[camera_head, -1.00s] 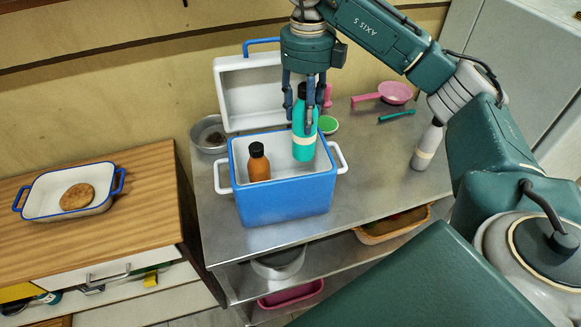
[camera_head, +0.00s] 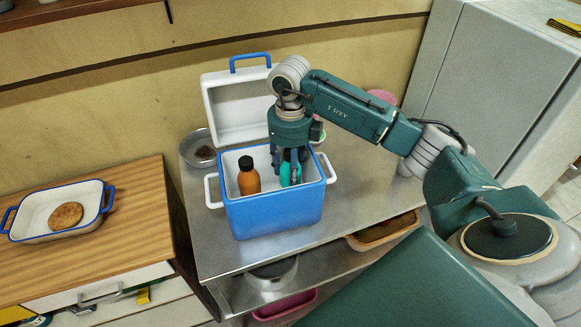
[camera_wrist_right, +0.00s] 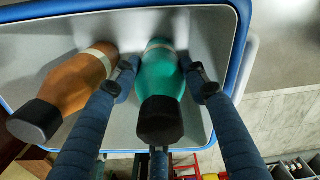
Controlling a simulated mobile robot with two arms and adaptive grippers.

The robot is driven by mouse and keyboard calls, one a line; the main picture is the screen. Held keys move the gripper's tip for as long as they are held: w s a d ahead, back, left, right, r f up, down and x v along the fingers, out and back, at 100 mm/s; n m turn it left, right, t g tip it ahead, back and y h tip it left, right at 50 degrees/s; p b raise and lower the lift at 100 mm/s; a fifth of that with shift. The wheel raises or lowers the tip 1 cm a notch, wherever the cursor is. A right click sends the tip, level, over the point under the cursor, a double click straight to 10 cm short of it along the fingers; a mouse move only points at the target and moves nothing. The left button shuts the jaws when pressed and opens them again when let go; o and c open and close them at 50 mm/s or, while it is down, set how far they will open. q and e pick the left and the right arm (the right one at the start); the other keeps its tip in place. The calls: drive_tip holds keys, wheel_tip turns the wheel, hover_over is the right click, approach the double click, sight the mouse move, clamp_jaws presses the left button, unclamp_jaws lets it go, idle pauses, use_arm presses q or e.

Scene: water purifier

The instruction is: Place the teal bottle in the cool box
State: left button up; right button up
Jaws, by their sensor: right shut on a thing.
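The teal bottle (camera_head: 286,174) with its black cap is inside the blue and white cool box (camera_head: 278,214), near the right side of the opening. My right gripper (camera_head: 289,178) points down into the box and is shut on the bottle, hiding much of it in the head view. In the right wrist view the teal bottle (camera_wrist_right: 160,75) lies between the fingers of my right gripper (camera_wrist_right: 160,80). An orange bottle (camera_head: 248,178) with a black cap stands in the box to the left, apart from the teal one. My left gripper is not in view.
The box's open lid (camera_head: 236,108) stands behind it. A metal bowl (camera_head: 199,146) is at the left on the steel table (camera_head: 345,190). A tray (camera_head: 62,208) with a round brown item lies on the wooden cabinet.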

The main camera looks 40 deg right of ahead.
drive_tip(key=shift+f, duration=0.2)
drive_tip(key=o, duration=1.3)
drive_tip(key=shift+r, duration=0.1)
drive_tip(key=shift+o, duration=0.5)
drive_tip(key=shift+r, duration=0.1)
drive_tip(key=shift+r, duration=0.2)
wheel_tip(320, 180, up, 7)
drive_tip(key=b, duration=0.2)
drive_tip(key=shift+w+f+b, duration=0.1)
drive_tip(key=shift+f+b, duration=0.1)
drive_tip(key=shift+b, duration=0.1)
wheel_tip(320, 180, up, 5)
drive_tip(key=shift+r, duration=0.1)
